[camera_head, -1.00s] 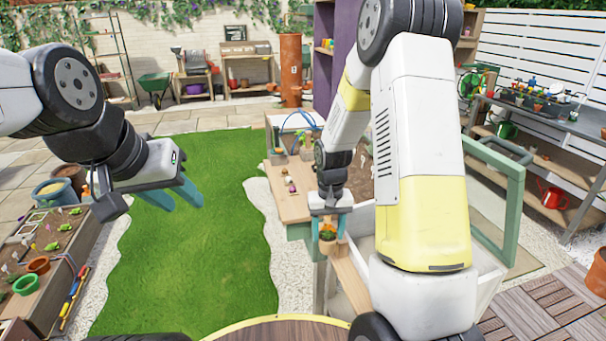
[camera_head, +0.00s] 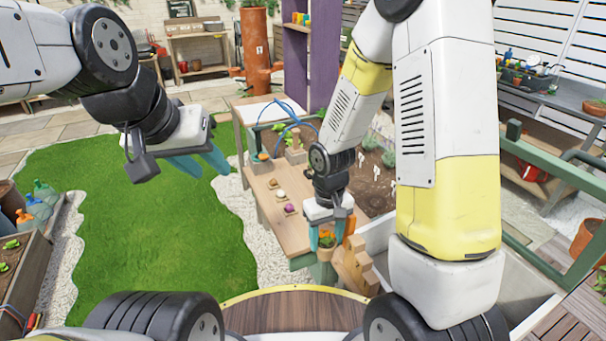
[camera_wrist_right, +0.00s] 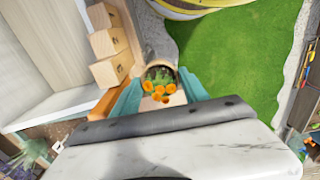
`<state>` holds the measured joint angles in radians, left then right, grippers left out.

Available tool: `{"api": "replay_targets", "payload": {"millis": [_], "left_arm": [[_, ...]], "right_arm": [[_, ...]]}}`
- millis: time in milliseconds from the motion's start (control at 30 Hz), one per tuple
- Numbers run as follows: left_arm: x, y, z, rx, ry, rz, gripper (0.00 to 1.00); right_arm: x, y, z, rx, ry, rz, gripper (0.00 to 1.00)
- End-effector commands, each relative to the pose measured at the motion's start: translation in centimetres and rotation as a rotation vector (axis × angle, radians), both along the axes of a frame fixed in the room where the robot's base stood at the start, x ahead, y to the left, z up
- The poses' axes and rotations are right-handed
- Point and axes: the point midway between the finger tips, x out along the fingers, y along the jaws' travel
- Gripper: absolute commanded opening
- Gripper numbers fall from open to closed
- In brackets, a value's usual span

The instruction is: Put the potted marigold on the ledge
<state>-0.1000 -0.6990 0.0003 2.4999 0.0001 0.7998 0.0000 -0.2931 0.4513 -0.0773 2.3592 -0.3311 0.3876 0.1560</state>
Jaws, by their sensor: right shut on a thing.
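The potted marigold (camera_head: 326,250) is a small terracotta pot with green leaves and orange flowers. My right gripper (camera_head: 329,236) is shut on it, holding it upright beside the front end of the wooden worktable. In the right wrist view the orange flowers (camera_wrist_right: 160,91) show between the teal fingers. A stepped pale-wood piece (camera_head: 357,266) stands just right of the pot; its blocks (camera_wrist_right: 108,44) also show in the wrist view. I cannot tell which surface is the ledge. My left gripper (camera_head: 200,162) is open and empty above the lawn.
The wooden worktable (camera_head: 280,222) carries small items and a blue hose. A soil bed (camera_head: 375,185) lies behind my right arm. A green rail (camera_head: 550,250) runs at the right. The lawn (camera_head: 150,240) is clear at the left.

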Motion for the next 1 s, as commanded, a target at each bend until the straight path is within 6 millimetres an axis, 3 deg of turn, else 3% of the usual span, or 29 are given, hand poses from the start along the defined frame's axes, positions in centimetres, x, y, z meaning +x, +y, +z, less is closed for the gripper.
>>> {"api": "replay_targets", "payload": {"millis": [167,400,600,900,1000], "left_arm": [[0.0,0.0,0.0,0.000,-0.001,0.000,0.36],[0.0,0.0,0.0,0.000,-0.001,0.000,0.36],[0.0,0.0,0.0,0.000,-0.001,0.000,0.36],[0.0,0.0,0.0,0.000,-0.001,0.000,0.36],[0.0,0.0,0.0,0.000,-0.001,0.000,0.36]], "right_arm": [[2.0,1.8,-0.4,0.002,-0.002,0.019,0.09],[7.6,5.1,-1.0,0.002,-0.002,0.016,0.09],[11.3,7.3,-1.4,0.002,-0.001,0.016,0.09],[13.4,8.6,-1.6,0.002,-0.001,0.016,0.09],[13.1,8.5,-3.3,0.000,0.003,0.016,0.09]]}}
